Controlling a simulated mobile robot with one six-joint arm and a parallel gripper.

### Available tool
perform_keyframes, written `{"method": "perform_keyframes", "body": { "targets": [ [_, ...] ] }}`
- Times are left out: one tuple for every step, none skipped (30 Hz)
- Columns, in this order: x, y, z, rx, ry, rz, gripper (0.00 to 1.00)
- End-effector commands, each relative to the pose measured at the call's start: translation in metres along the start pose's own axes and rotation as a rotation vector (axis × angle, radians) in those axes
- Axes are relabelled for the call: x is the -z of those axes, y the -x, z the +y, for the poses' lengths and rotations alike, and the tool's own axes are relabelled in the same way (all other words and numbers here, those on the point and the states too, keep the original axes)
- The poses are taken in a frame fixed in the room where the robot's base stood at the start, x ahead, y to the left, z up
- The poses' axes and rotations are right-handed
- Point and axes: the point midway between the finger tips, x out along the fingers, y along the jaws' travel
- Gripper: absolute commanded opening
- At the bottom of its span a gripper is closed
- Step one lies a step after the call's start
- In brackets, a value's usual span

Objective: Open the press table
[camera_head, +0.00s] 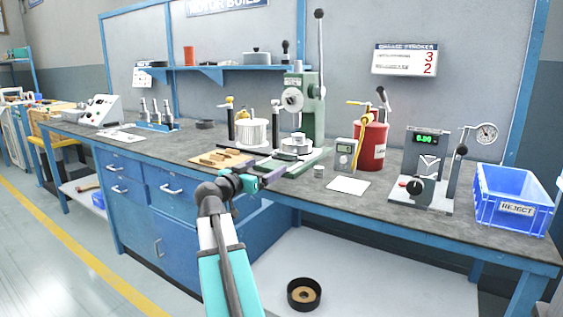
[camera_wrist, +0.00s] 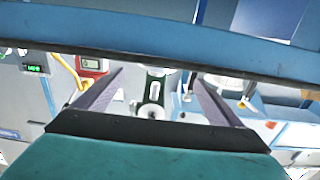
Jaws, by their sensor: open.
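The green arbor press (camera_head: 307,112) stands upright at the back middle of the bench, with a long black-knobbed lever at its right. Its low green base (camera_head: 300,163) reaches toward the bench front and carries a round silver piece (camera_head: 297,145). I cannot tell from here how the press table is set. My gripper (camera_head: 262,178) is open and empty near the bench's front edge, in front of the press and apart from it. In the wrist view its two dark fingers are spread wide (camera_wrist: 158,95), and the green press (camera_wrist: 151,92) shows between them, farther off.
A white ribbed cylinder (camera_head: 252,133) and a wooden board (camera_head: 222,158) lie left of the press. A red can (camera_head: 371,145), a small gauge (camera_head: 345,155) and a blue reject bin (camera_head: 512,200) stand right. The blue bench edge (camera_wrist: 170,38) crosses the wrist view. A black ring (camera_head: 304,294) lies below.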

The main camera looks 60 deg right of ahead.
Motion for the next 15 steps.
{"method": "perform_keyframes", "body": {
  "targets": [
    [-0.001, -0.008, -0.001, -0.001, 0.000, 0.000, 0.89],
    [-0.001, -0.012, -0.002, 0.000, 0.000, 0.000, 0.89],
    [-0.001, -0.017, -0.001, 0.000, 0.000, 0.000, 0.89],
    [-0.001, -0.021, -0.001, -0.001, 0.000, 0.000, 0.89],
    [-0.001, -0.024, -0.001, -0.002, 0.000, 0.000, 0.89],
    [-0.001, -0.029, -0.001, -0.002, 0.001, 0.000, 0.89],
    [-0.001, -0.032, -0.001, -0.001, 0.001, 0.000, 0.89],
    [-0.001, -0.036, -0.001, -0.001, 0.001, 0.000, 0.89],
    [-0.001, -0.040, -0.001, -0.001, 0.001, 0.000, 0.89],
    [-0.001, -0.044, -0.001, -0.001, 0.001, 0.000, 0.89],
    [-0.001, -0.048, 0.000, -0.002, 0.000, 0.000, 0.89],
    [-0.001, -0.052, 0.000, -0.002, 0.000, 0.000, 0.89],
    [-0.001, -0.056, -0.001, -0.002, 0.000, 0.000, 0.89],
    [-0.001, -0.059, -0.001, -0.001, -0.001, 0.000, 0.89],
    [-0.001, -0.063, -0.001, -0.001, -0.001, 0.000, 0.89]
  ]
}}
